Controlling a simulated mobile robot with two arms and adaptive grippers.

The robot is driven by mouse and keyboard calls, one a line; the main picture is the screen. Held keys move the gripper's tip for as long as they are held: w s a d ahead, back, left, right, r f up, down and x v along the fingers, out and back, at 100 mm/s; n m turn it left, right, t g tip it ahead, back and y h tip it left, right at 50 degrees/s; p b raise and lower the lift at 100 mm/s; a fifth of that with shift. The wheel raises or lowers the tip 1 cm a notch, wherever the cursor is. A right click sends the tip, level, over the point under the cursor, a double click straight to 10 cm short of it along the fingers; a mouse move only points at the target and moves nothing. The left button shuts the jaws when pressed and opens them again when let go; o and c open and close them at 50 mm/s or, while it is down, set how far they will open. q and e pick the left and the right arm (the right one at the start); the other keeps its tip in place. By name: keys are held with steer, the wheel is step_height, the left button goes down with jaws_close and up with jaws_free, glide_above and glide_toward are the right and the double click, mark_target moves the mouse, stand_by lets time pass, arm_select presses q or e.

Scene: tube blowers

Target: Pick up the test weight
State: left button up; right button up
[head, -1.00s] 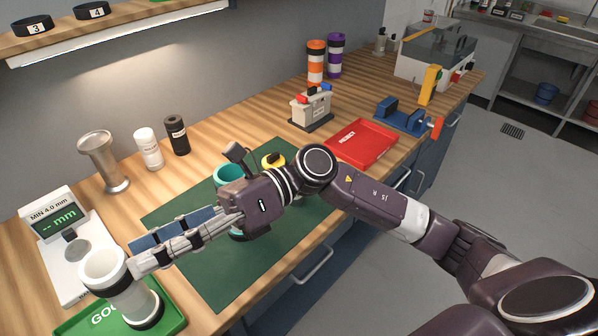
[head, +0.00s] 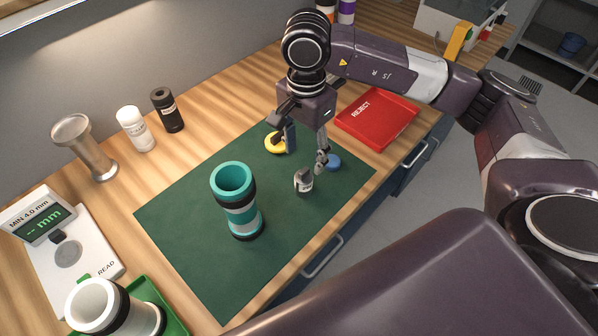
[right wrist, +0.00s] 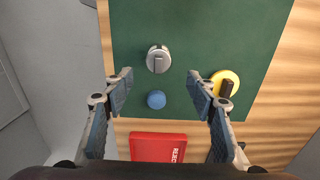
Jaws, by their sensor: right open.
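The test weight (head: 303,182) is a small grey metal cylinder with a slotted top. It stands upright on the green mat (head: 190,262). It also shows in the right wrist view (right wrist: 158,60), upper middle. My right gripper (head: 306,152) is open and empty, pointing down over the mat just beyond the weight. In the right wrist view the weight is ahead of the spread fingertips (right wrist: 160,78), roughly centred and not touched. My left gripper is not in view.
A blue disc (right wrist: 156,99) and a yellow ring-like piece (right wrist: 226,84) lie close by. A teal tube (head: 234,182) stands on the mat to the left. A red reject tray (head: 377,118) is to the right. A white tube (head: 92,302) is in the green tray (head: 172,322).

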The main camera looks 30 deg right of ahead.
mark_target(304, 170)
steer(key=shift+s+f+p, duration=0.4)
steer(key=shift+s+f, duration=0.15)
steer(key=shift+f, duration=0.2)
steer(key=shift+w+a+f+p, duration=0.1)
steer(key=shift+f+p, duration=0.35)
steer(key=shift+f, duration=0.15)
steer(key=shift+w+a+f+p, duration=0.1)
steer(key=shift+f+p, duration=0.35)
steer(key=shift+f, duration=0.1)
step_height(304, 170, down, 2)
steer(key=shift+w+f+p, duration=0.1)
steer(key=shift+f+p, duration=0.1)
steer(key=shift+p, duration=0.15)
steer(key=shift+f, duration=0.3)
steer(key=c, duration=1.1)
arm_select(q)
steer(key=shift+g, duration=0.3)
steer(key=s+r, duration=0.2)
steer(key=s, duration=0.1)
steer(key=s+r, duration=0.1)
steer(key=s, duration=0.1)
arm_select(e)
steer(key=c, duration=0.3)
